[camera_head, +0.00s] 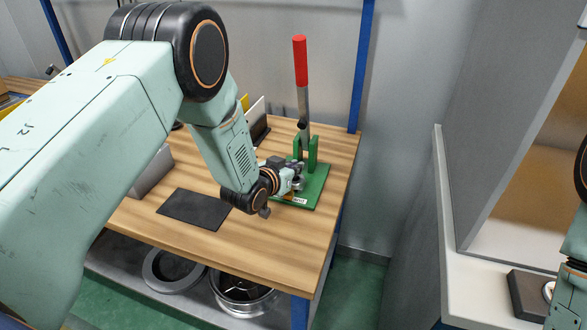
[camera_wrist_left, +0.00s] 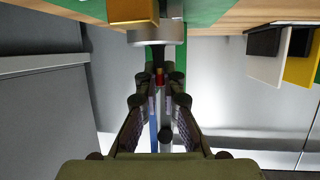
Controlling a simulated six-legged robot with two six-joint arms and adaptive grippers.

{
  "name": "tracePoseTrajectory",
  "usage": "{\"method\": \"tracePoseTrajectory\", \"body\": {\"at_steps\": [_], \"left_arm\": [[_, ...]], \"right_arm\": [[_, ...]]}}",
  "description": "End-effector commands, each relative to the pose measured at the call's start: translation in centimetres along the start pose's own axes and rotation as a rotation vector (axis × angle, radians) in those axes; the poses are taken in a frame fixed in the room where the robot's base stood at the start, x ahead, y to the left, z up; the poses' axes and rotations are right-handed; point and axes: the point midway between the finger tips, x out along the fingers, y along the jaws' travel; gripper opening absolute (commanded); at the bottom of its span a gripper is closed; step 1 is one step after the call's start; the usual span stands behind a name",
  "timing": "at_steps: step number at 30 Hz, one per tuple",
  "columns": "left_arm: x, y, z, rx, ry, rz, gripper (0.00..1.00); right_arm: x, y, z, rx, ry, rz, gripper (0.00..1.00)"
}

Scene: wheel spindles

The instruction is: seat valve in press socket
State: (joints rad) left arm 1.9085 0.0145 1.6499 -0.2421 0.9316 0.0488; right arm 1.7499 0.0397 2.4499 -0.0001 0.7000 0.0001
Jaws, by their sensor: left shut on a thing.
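The green press (camera_head: 316,188) stands at the right end of the wooden workbench, with a grey lever and a red handle (camera_head: 300,60) pointing up. My left gripper (camera_head: 292,178) is at the press, low beside its uprights. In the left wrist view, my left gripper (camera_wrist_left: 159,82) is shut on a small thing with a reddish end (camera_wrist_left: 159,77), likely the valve. A grey round part (camera_wrist_left: 157,33) and a brass-coloured block (camera_wrist_left: 133,10) are just beyond the fingertips. I cannot tell whether the held thing touches the socket. My right gripper is out of view.
A dark mat (camera_head: 195,209) lies on the workbench (camera_head: 262,236), left of the press. A grey box and upright panels stand farther back. Wheel rims (camera_head: 242,292) rest on the shelf below. A blue post (camera_head: 362,65) rises behind the press.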

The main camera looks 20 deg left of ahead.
Motion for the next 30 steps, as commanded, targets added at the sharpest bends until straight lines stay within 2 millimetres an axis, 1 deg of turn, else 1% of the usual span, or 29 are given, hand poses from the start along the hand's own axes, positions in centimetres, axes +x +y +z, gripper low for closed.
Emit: {"method": "tracePoseTrajectory", "body": {"at_steps": [1,5,6,14,23,26,30], "left_arm": [[0.1,0.0,0.4,-0.001,-0.004,-0.001,0.0],[0.0,0.0,0.3,-0.001,-0.003,-0.002,0.0],[0.0,0.0,0.3,-0.001,-0.004,-0.001,0.07],[0.0,0.0,0.3,0.0,-0.003,-0.001,0.29],[-0.1,0.0,0.3,0.0,-0.003,-0.001,0.29],[-0.6,-0.1,0.3,-0.001,-0.004,-0.001,0.29],[-2.4,-0.1,0.2,-0.001,-0.005,-0.002,0.29]], "right_arm": [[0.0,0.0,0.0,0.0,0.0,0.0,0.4],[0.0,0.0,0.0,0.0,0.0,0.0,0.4],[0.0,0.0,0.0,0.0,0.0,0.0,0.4],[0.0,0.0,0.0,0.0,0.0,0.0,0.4],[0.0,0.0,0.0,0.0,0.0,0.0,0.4],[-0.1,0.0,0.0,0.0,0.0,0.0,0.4],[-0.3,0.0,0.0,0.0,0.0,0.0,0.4]]}}
